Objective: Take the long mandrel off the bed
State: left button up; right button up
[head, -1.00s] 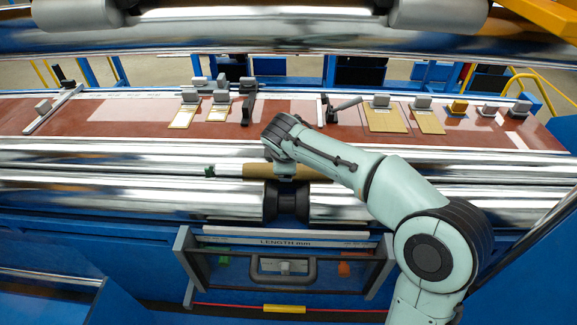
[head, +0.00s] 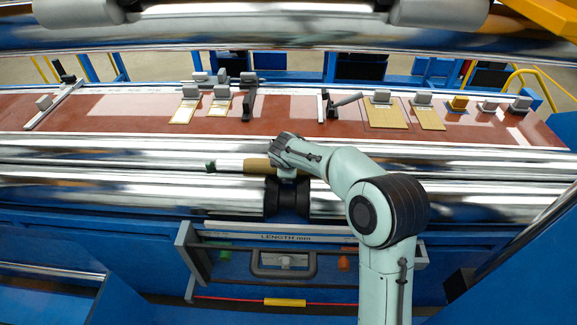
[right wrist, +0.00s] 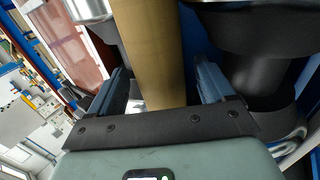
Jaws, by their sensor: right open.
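The long mandrel lies across the polished rollers of the bed in the head view, with a bright metal end (head: 230,166), a green tip at its left and a tan sleeve (head: 257,164). My right arm covers its right part. My right gripper (head: 287,177) is over the tan section, its fingers mostly hidden in this view. In the right wrist view, the tan tube (right wrist: 155,45) runs between the two open fingers of the right gripper (right wrist: 163,85). A gap shows on each side of the tube. My left gripper is not in view.
A black roller block (head: 287,198) stands just below the gripper. A reddish-brown table (head: 290,120) with cards and clamps lies behind. A large polished roller (head: 270,38) spans the top. A framed handle panel (head: 285,260) is in front.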

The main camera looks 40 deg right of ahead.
jog(key=c, duration=1.4)
jog(key=shift+r, duration=0.1)
grip_shut()
jog(key=shift+r, duration=0.15)
